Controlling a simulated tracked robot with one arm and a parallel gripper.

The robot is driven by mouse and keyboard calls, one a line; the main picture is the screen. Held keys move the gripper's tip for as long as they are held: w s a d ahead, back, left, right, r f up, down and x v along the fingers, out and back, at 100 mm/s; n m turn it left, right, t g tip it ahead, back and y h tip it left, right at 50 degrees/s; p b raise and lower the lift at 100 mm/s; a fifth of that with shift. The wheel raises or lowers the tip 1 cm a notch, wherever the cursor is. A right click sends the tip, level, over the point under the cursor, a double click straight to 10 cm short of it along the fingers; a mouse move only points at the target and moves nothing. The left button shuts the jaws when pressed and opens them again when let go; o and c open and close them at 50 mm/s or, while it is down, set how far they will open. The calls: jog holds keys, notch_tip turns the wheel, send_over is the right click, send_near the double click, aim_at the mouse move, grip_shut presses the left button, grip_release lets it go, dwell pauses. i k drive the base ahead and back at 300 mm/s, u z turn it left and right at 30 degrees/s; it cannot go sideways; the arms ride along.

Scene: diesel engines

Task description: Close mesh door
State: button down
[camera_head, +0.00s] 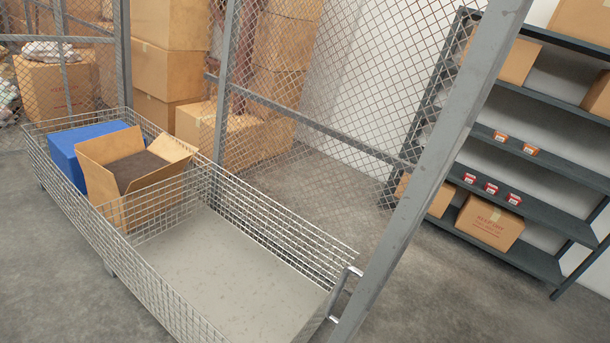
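The mesh door (335,75) is a grey metal frame with diamond wire mesh. It stands at an angle, with its thick near upright (435,165) slanting across the right of the view. A bent metal handle (342,292) shows low at the left of that upright. The door looks open: a gap without mesh lies between the fence post (123,55) and the door's far upright (224,90). I cannot clearly see the hinges or a latch. The door's bottom is partly hidden by a wire cart. My gripper is not in view.
The long wire cart (240,270) stands in front of the gap and along the door, holding a blue box (70,155) and an open carton (105,195). Stacked cartons (165,45) stand behind. Dark shelves (535,190) stand at right. Bare concrete floor (445,290) lies right of the door.

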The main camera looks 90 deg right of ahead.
aim_at(501, 24)
jog(key=z, duration=1.45)
jog(key=k, duration=0.8)
jog(key=z, duration=0.1)
jog(key=i, duration=0.85)
jog(key=u, duration=0.1)
